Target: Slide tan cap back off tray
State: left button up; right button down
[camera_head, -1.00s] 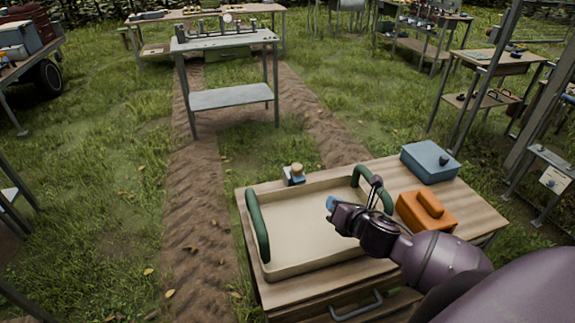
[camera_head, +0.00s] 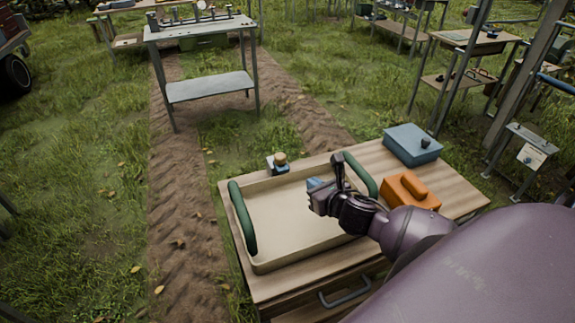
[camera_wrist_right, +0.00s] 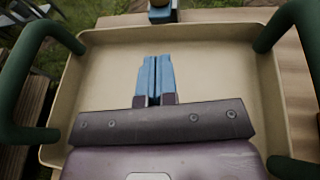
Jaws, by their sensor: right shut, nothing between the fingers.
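The tan cap (camera_head: 281,157) sits on a small blue block (camera_head: 276,167) at the far rim of the beige tray (camera_head: 262,264). In the right wrist view, the tan cap (camera_wrist_right: 160,3) is cut off by the top edge, and the blue block (camera_wrist_right: 163,15) shows at the tray's far rim. I cannot tell whether the block touches the rim. My right gripper (camera_head: 314,183) hangs over the tray's far right part, its blue fingers shut and empty. In the wrist view, the fingertips (camera_wrist_right: 156,58) point toward the cap, apart from it. My left gripper is out of view.
Green handles stand at the tray's left (camera_head: 242,217) and right (camera_head: 362,175) sides. An orange box (camera_head: 408,193) and a blue-grey box (camera_head: 412,146) stand on the wooden table to the right. A grey stand (camera_head: 199,32) is on the grass beyond.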

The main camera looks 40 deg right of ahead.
send_near(284, 157)
jog(key=w+f, duration=0.2)
jog(key=w, duration=0.1)
jog(key=w+f, duration=0.1)
jog(key=w, duration=0.1)
jog(key=shift+a+f, duration=0.15)
jog(key=shift+w, duration=0.65)
jog(key=shift+w+d, duration=0.25)
jog(key=shift+w, duration=0.7)
jog(key=shift+w+d, duration=0.3)
jog(key=shift+w, duration=0.65)
